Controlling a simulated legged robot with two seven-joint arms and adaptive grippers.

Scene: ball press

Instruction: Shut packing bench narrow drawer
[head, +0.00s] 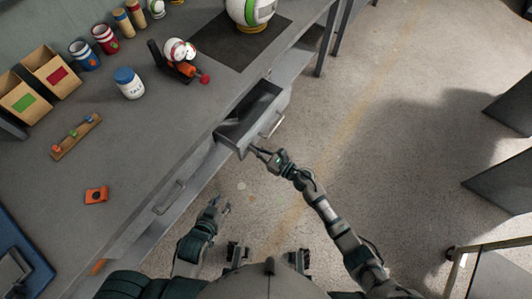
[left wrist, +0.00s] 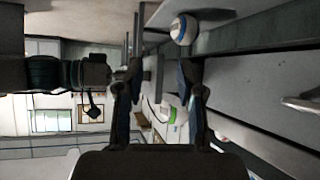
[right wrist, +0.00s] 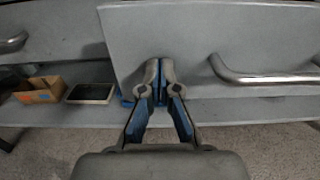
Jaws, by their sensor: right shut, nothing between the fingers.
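The narrow drawer (head: 236,136) of the packing bench stands pulled out, its inside partly showing. Its grey front panel with a bar handle (head: 272,125) faces the floor side. My right gripper (head: 257,151) is shut and empty at the lower-left end of that front. In the right wrist view its closed fingertips (right wrist: 158,78) are in front of the grey panel (right wrist: 185,35), left of the bar handle (right wrist: 265,73); whether they touch it I cannot tell. My left gripper (head: 221,206) is lower, off the bench edge, its fingers (left wrist: 160,90) apart with nothing held.
A closed drawer with a handle (head: 169,197) lies lower left along the bench. The bench top (head: 165,130) holds a white jar (head: 129,83), cans, bins and a ball press (head: 180,60). A cart (head: 495,270) stands lower right. The floor beside the drawer is clear.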

